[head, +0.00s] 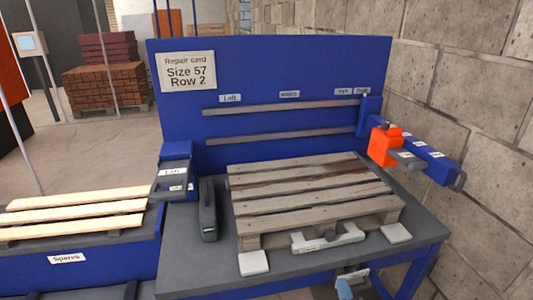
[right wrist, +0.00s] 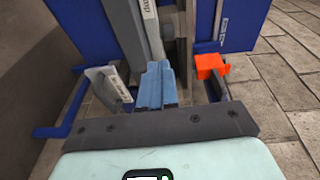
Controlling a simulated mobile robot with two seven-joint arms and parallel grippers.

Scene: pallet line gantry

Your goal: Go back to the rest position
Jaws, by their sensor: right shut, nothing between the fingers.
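My right gripper (head: 350,284) shows at the bottom edge of the head view, low in front of the blue workbench (head: 180,258). In the right wrist view its light blue fingers (right wrist: 156,84) are together, with nothing between them. My left gripper is in neither view. A worn wooden pallet (head: 300,197) lies on the bench top, apart from my right gripper.
A grey clamp-like part (head: 327,239) sits at the pallet's front edge, between two pale pads (head: 253,263) (head: 397,232). A dark upright tool (head: 208,210) stands left of the pallet. An orange block (head: 384,146) is on the right arm of the bench. Spare planks (head: 75,214) lie left.

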